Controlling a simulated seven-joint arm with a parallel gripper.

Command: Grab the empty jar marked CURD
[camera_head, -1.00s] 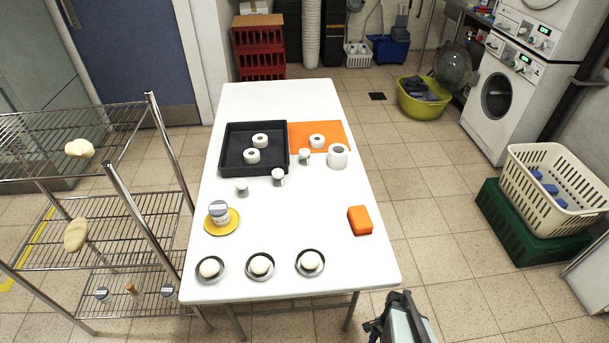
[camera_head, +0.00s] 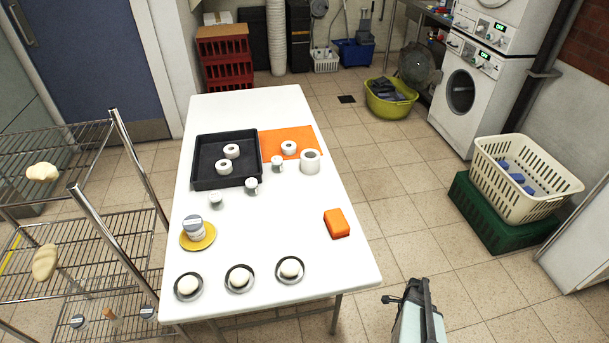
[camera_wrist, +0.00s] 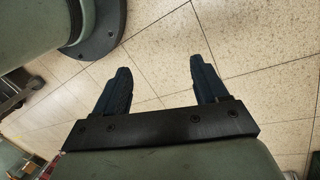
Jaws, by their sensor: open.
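Several small white-and-grey jars stand on the white table: one (camera_head: 216,201) below the black tray, one (camera_head: 251,187) at its lower right corner, and one (camera_head: 277,165) by the orange mat. A larger jar (camera_head: 195,230) with a grey top stands on a yellow plate (camera_head: 208,241) at the left. Two jar-like things (camera_head: 148,312) (camera_head: 78,321) are on the low rack shelf. No marking is legible, so I cannot tell which is CURD or empty. My gripper (camera_wrist: 160,68) is open and empty above floor tiles, away from the table's right front corner.
The table (camera_head: 300,225) also holds the black tray (camera_head: 197,160) and orange mat (camera_head: 302,134) with white rolls, an orange block (camera_head: 337,223) and three dishes of white balls in front. A wire rack (camera_head: 95,228) stands left. Floor right of the table is clear until the baskets (camera_head: 490,220).

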